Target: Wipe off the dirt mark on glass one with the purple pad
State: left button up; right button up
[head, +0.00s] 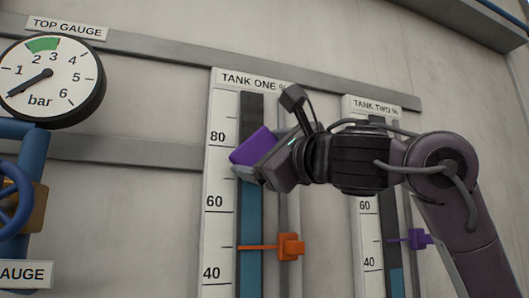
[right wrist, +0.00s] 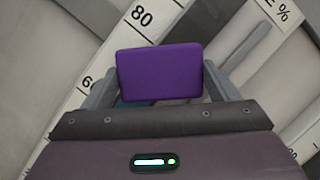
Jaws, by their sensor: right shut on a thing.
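The purple pad (head: 252,146) is held by my right gripper (head: 244,169) in front of the tank one gauge glass. In the right wrist view the pad (right wrist: 160,74) sits between the two fingers of the right gripper (right wrist: 160,88). Glass one (head: 248,208), under the "TANK ONE %" label, is a tall tube, blue in its lower part and dark above. The pad is between about 70 and 80 on its scale. I cannot tell whether the pad touches the glass. No dirt mark shows; the pad and gripper hide part of the glass. My left gripper is not in view.
An orange pointer (head: 289,247) sticks out beside glass one near 50. The tank two gauge (head: 359,219) with a purple pointer (head: 420,239) is at the right, partly behind my right arm. A round top gauge (head: 52,82) and blue piping (head: 38,168) are at the left.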

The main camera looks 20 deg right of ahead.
aim_at(263, 137)
jog(key=shift+w, duration=1)
jog(key=shift+r, duration=0.1)
jog(key=shift+s+r, duration=0.15)
jog(key=shift+r, duration=2.3)
jog(key=shift+w+r, duration=0.2)
jog(key=shift+r, duration=3.65)
jog(key=shift+f+b, duration=3.8)
jog(key=shift+f, duration=2.65)
notch_tip(263, 137, up, 7)
jog(key=p, duration=0.7)
jog(key=shift+f+p, duration=0.15)
jog(key=shift+p, duration=0.25)
jog(key=shift+r, duration=3.1)
